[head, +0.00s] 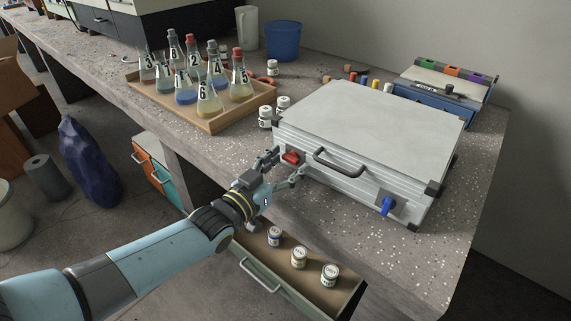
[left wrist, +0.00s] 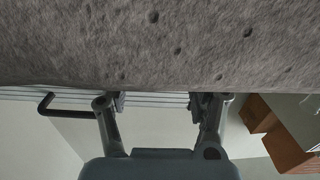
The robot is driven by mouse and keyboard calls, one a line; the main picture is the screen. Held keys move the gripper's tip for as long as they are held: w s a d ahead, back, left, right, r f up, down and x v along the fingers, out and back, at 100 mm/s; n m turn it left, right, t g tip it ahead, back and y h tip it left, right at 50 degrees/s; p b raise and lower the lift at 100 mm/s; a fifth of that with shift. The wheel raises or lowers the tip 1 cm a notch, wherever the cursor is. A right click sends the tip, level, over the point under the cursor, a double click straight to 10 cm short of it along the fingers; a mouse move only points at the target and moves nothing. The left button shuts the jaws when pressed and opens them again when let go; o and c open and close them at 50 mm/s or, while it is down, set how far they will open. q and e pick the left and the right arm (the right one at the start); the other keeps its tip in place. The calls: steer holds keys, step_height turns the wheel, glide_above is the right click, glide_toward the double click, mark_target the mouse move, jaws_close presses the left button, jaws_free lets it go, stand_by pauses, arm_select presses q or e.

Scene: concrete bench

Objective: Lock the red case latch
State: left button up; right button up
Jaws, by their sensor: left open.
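The silver case (head: 375,115) lies closed on the bench. Its red latch (head: 291,157) is on the left part of the front face, left of the dark handle (head: 338,163). A blue latch (head: 388,206) is on the right part of the front face. My left gripper (head: 286,166) is open in front of the red latch, with its fingers to either side of it in the head view. I cannot tell whether they touch it. In the left wrist view both fingers (left wrist: 160,104) are spread apart; the red latch does not show there. My right gripper is not in view.
A wooden tray (head: 225,121) of numbered flasks stands left of the case, with small white jars (head: 265,116) between. An open drawer (head: 262,275) with several jars is below the bench edge. A blue toolbox (head: 440,97) stands behind the case.

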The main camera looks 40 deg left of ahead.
arm_select(q)
steer(key=shift+s, duration=0.1)
steer(key=s, duration=1.1)
steer(key=shift+s+a, duration=0.2)
steer(key=shift+s, duration=0.2)
steer(key=s+f+g+y, duration=0.1)
steer(key=s+f+g, duration=0.35)
steer(key=f, duration=0.65)
steer(key=s+f+g, duration=0.3)
steer(key=s+f, duration=0.2)
steer(key=f, duration=0.5)
steer(key=s+f+g, duration=0.5)
steer(key=s+f, duration=0.2)
steer(key=s, duration=0.6)
steer(key=s+f+g, duration=0.5)
steer(key=s+f, duration=0.2)
steer(key=s, duration=0.6)
steer(key=shift+s+f, duration=0.15)
steer(key=shift+f, duration=0.05)
